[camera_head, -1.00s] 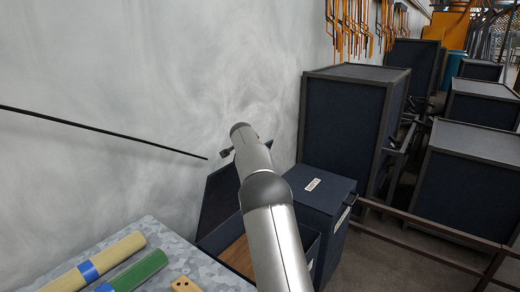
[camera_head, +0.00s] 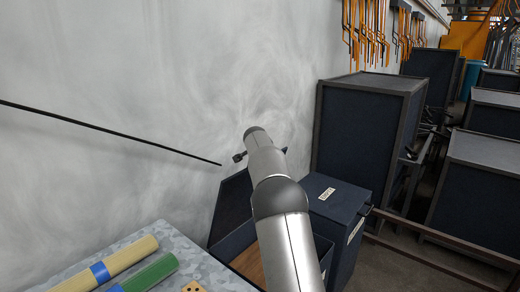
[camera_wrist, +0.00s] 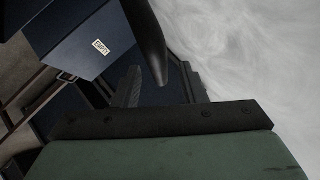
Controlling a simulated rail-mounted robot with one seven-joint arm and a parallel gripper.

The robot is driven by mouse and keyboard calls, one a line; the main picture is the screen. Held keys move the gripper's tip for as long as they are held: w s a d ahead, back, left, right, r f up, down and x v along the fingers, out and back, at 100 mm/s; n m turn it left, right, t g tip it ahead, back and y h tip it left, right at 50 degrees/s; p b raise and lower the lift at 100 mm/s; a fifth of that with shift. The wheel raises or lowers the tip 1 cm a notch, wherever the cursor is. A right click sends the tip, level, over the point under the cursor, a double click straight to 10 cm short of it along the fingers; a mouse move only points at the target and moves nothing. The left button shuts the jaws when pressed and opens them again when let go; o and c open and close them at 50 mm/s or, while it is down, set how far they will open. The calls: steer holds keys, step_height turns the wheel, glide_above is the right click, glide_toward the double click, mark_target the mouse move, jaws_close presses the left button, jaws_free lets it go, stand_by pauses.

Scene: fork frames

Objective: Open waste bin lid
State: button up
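Two dark blue bins stand side by side by the wall. The left bin (camera_head: 323,246) has its lid (camera_head: 231,207) raised and leaning toward the wall, and brown shows inside. The right bin (camera_head: 341,200) is closed, with a white label on top; a labelled blue box also shows in the wrist view (camera_wrist: 85,45). My arm covers part of the left bin. My gripper (camera_wrist: 162,72) has its fingers apart in the wrist view, with a dark rounded bar crossing between or beyond them. I cannot tell whether it touches anything. In the head view my arm hides most of it.
A grey speckled table (camera_head: 120,262) at lower left holds a yellow rod (camera_head: 112,262) and a green rod (camera_head: 148,277). A thin black rod (camera_head: 110,131) crosses before the wall. Large dark cabinets (camera_head: 365,125) and a brown rail (camera_head: 430,241) stand at right.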

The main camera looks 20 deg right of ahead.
steer(key=b+v, duration=0.4)
steer(key=v, duration=1.1)
steer(key=shift+s+b, duration=0.2)
steer(key=shift+b, duration=0.15)
steer(key=shift+r, duration=0.1)
steer(key=s+a+f+n+g+y, duration=0.2)
steer(key=s+a+f+n, duration=0.3)
steer(key=s, duration=1)
steer(key=s+a+f+n+g+y, duration=0.2)
steer(key=s+a+f+n+g, duration=0.2)
steer(key=s+a+f, duration=0.4)
steer(key=s+a+f+n+g+y, duration=0.2)
steer(key=s+a+f+n, duration=0.5)
steer(key=s, duration=1.6)
step_height(320, 180, down, 5)
steer(key=shift+a+f+g, duration=0.15)
steer(key=shift+f+g, duration=0.05)
steer(key=shift+g, duration=0.3)
